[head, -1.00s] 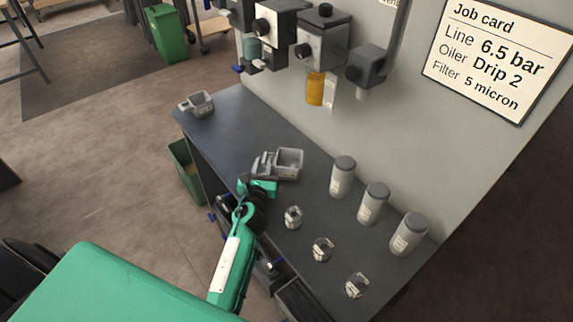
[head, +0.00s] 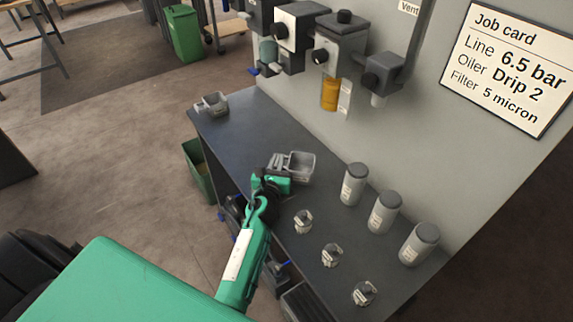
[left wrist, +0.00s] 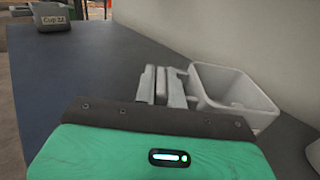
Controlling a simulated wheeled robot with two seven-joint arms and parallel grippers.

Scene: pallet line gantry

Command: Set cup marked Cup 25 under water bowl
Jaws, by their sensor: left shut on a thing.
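A small grey cup (head: 301,167) with an open top stands on the dark bench, and it also shows in the left wrist view (left wrist: 236,92). My left gripper (head: 282,165) is shut on its near side, where the handle is; its fingers partly hide the handle. No label on this cup can be read. Another grey cup (head: 213,103) stands at the far left end of the bench; in the left wrist view its label (left wrist: 54,25) seems to read Cup 22. A greenish-grey bowl (head: 268,50), perhaps the water bowl, hangs under the leftmost wall units. My right gripper is not seen.
An amber bowl (head: 330,94) hangs under a middle wall unit. Several grey canisters (head: 384,212) and small metal fittings (head: 332,254) stand on the right half of the bench (head: 240,130). The bench's left half is clear between the cups. A job card (head: 507,62) is on the wall.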

